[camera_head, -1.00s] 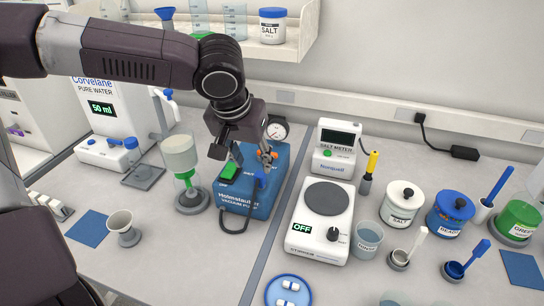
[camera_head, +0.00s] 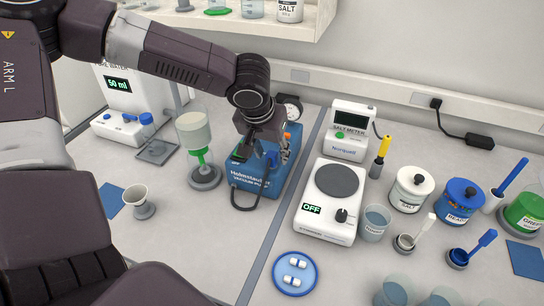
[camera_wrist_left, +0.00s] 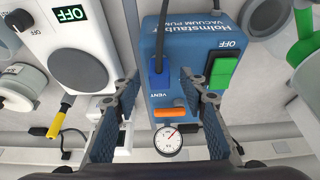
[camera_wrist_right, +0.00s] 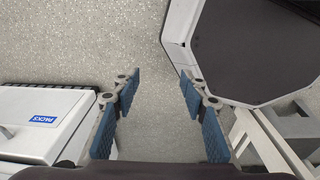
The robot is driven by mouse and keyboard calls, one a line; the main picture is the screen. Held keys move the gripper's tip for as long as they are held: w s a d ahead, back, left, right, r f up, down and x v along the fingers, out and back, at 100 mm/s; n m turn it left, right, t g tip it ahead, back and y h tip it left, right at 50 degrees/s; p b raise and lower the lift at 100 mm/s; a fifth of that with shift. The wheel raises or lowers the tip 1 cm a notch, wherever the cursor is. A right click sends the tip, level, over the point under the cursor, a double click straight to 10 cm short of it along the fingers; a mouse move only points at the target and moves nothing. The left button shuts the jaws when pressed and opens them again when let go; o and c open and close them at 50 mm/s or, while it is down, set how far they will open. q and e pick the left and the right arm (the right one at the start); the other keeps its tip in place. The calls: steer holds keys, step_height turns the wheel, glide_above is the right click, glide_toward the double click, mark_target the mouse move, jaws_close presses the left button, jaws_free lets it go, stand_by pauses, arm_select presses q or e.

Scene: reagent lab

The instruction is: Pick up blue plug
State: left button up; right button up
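The blue plug (camera_wrist_left: 158,83) sits on the blue vacuum pump (camera_wrist_left: 203,47) near the VENT label, with a dark hose running from it. In the left wrist view it stands between the two open fingers of my left gripper (camera_wrist_left: 158,105), touching neither as far as I can see. In the head view my left gripper (camera_head: 256,150) is over the pump and partly hides it; the plug (camera_head: 272,158) shows beside the fingers. My right gripper (camera_wrist_right: 158,95) is open and empty above the floor, away from the bench.
The pump also has a green switch (camera_wrist_left: 222,69), an orange part (camera_wrist_left: 170,112) and a gauge (camera_wrist_left: 167,139). A hot plate marked OFF (camera_head: 327,218) and a salt meter (camera_head: 348,145) stand to the right. A glass funnel filter (camera_head: 194,132) stands close on the left.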

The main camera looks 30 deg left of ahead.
mark_target(271, 155)
arm_select(q)
steer(key=c, duration=1)
steer(key=shift+r, duration=0.15)
step_height(271, 155, up, 10)
steer(key=shift+f+b, duration=0.1)
steer(key=shift+b, duration=0.35)
